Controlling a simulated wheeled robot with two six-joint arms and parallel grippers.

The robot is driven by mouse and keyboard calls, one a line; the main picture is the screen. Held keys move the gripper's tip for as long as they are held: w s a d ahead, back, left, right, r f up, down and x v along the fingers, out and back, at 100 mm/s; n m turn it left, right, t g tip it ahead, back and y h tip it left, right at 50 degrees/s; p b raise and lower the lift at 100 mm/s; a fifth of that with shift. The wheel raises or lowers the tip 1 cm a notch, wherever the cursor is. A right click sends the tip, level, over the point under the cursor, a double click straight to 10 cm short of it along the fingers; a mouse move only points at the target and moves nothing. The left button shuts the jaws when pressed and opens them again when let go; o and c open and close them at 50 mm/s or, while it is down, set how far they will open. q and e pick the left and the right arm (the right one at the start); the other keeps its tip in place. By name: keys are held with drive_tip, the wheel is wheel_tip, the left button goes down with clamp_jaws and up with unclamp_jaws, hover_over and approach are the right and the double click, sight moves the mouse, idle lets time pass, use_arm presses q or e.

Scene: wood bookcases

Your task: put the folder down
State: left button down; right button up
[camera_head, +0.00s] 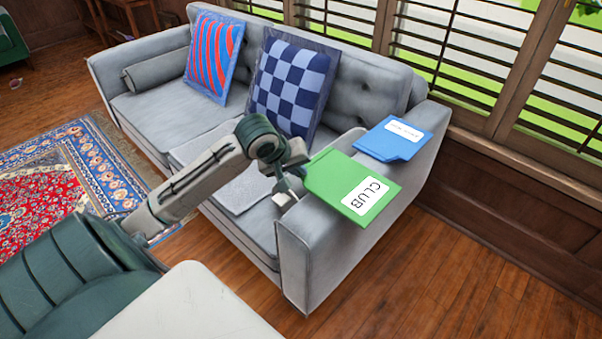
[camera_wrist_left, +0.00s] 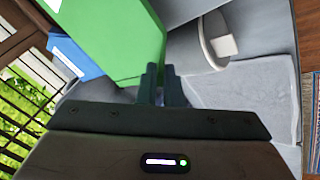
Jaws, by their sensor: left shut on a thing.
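My left gripper (camera_head: 298,177) is shut on the near-left edge of a green folder (camera_head: 333,180) with a white label reading CLUB. The folder is about level and lies over the top of the sofa's right arm (camera_head: 297,238); I cannot tell whether it touches it. In the left wrist view the fingers (camera_wrist_left: 160,78) meet at the edge of the green folder (camera_wrist_left: 110,35). A blue folder (camera_head: 383,145) with a white label lies farther back on the same sofa arm, and it also shows in the left wrist view (camera_wrist_left: 82,62). My right gripper is out of view.
The grey sofa (camera_head: 150,105) holds a red-blue cushion (camera_head: 214,58) and a checkered cushion (camera_head: 290,85). A small white block-like item (camera_head: 283,198) is beside the gripper, partly hidden. A pale tabletop (camera_head: 185,305) is at the front. Wood floor (camera_head: 450,285) is clear at right.

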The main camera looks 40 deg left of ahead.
use_arm(q)
drive_tip(key=f, duration=0.1)
drive_tip(key=w+a+f+b, duration=0.1)
drive_tip(key=w+f, duration=0.1)
drive_tip(key=f, duration=0.1)
drive_tip(key=shift+w+a, duration=0.25)
drive_tip(key=shift+a, duration=0.15)
use_arm(e)
drive_tip(key=shift+w+a+f+m+t, duration=0.25)
drive_tip(key=shift+a+f+m+t, duration=0.05)
drive_tip(key=shift+t, duration=0.4)
use_arm(q)
drive_tip(key=shift+r, duration=0.1)
drive_tip(key=c, duration=1.6)
unclamp_jaws()
